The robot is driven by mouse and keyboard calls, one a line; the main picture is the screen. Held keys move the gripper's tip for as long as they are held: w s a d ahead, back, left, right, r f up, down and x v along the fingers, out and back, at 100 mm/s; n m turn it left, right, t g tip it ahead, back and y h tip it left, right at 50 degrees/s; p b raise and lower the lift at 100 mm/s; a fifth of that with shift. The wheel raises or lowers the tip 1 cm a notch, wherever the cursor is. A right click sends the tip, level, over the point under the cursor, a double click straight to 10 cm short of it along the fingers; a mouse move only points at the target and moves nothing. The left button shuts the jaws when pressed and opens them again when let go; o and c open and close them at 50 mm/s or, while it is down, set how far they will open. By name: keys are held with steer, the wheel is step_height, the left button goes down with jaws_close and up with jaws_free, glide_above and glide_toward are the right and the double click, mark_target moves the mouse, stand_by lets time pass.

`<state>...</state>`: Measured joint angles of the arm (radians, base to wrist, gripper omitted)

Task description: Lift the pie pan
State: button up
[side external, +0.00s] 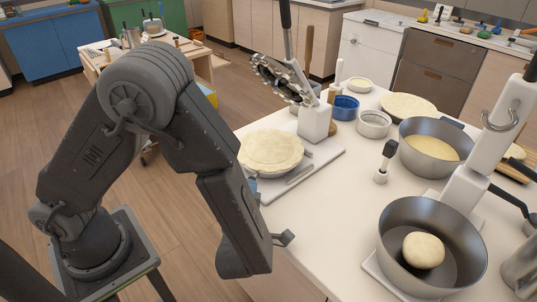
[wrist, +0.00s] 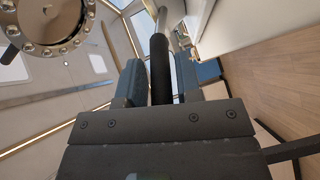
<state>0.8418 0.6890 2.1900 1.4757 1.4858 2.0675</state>
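A pie with a pale crimped crust (side external: 271,151) sits on a white board on the counter in the side external view. Its pan is mostly hidden under the crust. My gripper is largely hidden behind my own arm there, with a bluish part showing close to the pie's near edge; I cannot tell whether it touches. In the wrist view, my gripper (wrist: 160,75) has two blue-grey fingers standing apart. A black rod with a metal end (wrist: 161,68) appears in line with the gap; its depth is unclear. The pie is not clearly visible in the wrist view.
A blue bowl (side external: 345,108), a white-rimmed bowl (side external: 374,123) and a large metal bowl with dough (side external: 388,246) are farther right. The counter's front middle is clear.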

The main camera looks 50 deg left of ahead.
jaws_close()
steer(key=shift+r, duration=0.1)
stand_by(0.4)
steer(key=shift+r, duration=0.7)
steer(key=r, duration=0.3)
steer(key=shift+a+r, duration=0.15)
steer(key=shift+a, duration=0.25)
steer(key=s+a+r, duration=0.2)
steer(key=a+r, duration=0.4)
steer(key=a, duration=0.4)
steer(key=shift+s+a+r, duration=0.15)
steer(key=shift+s+a, duration=0.15)
steer(key=shift+s, duration=0.05)
